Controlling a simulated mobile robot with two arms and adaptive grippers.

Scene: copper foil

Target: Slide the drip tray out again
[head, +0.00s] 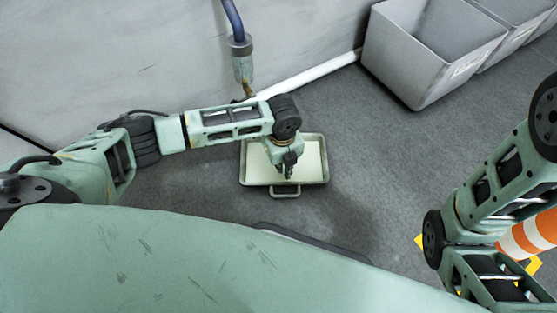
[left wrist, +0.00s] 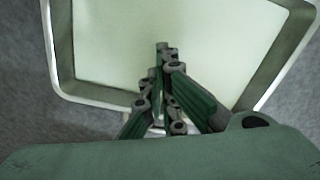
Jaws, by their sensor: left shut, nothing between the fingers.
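The drip tray (head: 313,172) is a shallow rectangular pan with a pale inside and a grey-green rim, lying on the dark floor. A small loop handle (head: 285,191) sticks out from its near side. My left gripper (head: 287,174) is shut and empty, above the near part of the tray. In the left wrist view the closed fingers (left wrist: 163,62) show over the tray's pale inside (left wrist: 120,45), near its handle side. The handle is mostly hidden behind the fingers there. I cannot tell whether the fingertips touch the tray. My right gripper is not in view.
A pipe with a metal nozzle (head: 242,62) hangs by the wall behind the tray. Grey bins (head: 425,50) stand at the back right. An orange and white striped object (head: 530,236) is at the right, partly behind my right arm. Floor right of the tray is clear.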

